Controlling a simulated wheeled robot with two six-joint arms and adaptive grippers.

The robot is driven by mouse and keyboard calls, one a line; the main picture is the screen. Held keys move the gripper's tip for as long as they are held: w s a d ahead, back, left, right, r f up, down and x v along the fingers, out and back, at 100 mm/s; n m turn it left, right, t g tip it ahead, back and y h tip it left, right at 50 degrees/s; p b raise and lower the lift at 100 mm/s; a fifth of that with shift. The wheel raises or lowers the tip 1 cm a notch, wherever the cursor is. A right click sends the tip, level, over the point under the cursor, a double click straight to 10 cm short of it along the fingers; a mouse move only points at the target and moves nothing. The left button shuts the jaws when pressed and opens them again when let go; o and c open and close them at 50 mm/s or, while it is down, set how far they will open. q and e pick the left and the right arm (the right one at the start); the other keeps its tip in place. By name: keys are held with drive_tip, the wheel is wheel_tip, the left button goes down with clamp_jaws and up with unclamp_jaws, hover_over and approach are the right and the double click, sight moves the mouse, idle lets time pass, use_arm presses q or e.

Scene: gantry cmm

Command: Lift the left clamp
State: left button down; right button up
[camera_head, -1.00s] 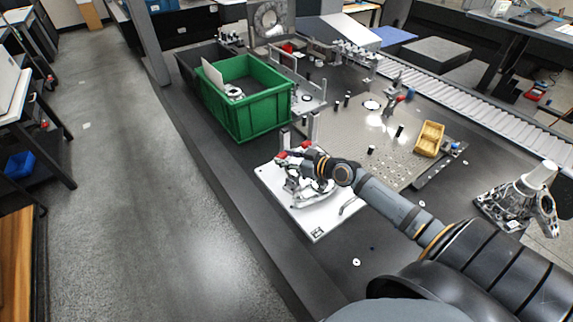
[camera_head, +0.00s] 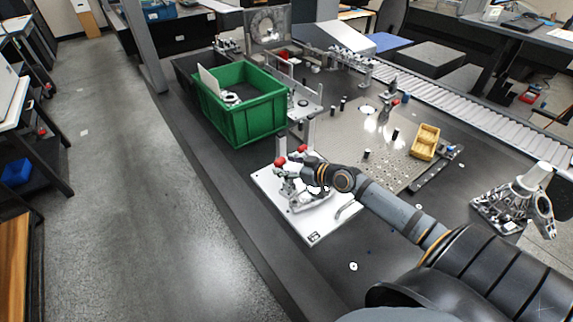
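A white fixture plate (camera_head: 319,229) lies on the dark table in the middle of the head view. Metal clamps with red tips stand at its back edge. The left clamp (camera_head: 281,163) shows its red tip at the left. A second red-tipped clamp (camera_head: 302,149) is just right of and behind it. My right gripper (camera_head: 300,172) is over the plate, low and close to the clamps, in front and to the right of their red tips. Its fingers blend with the metal parts, so I cannot tell whether it is open or touching. My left gripper is out of view.
A green bin (camera_head: 253,123) stands behind the plate on the left. A perforated metal plate (camera_head: 382,166) with black pegs and a yellow tray (camera_head: 425,142) lie to the right. A metal casting (camera_head: 515,205) stands at the far right. The table's left edge borders open floor.

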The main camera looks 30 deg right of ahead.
drive_tip(key=shift+a+r, duration=0.1)
wheel_tip(320, 180, up, 10)
idle(0.5)
idle(0.4)
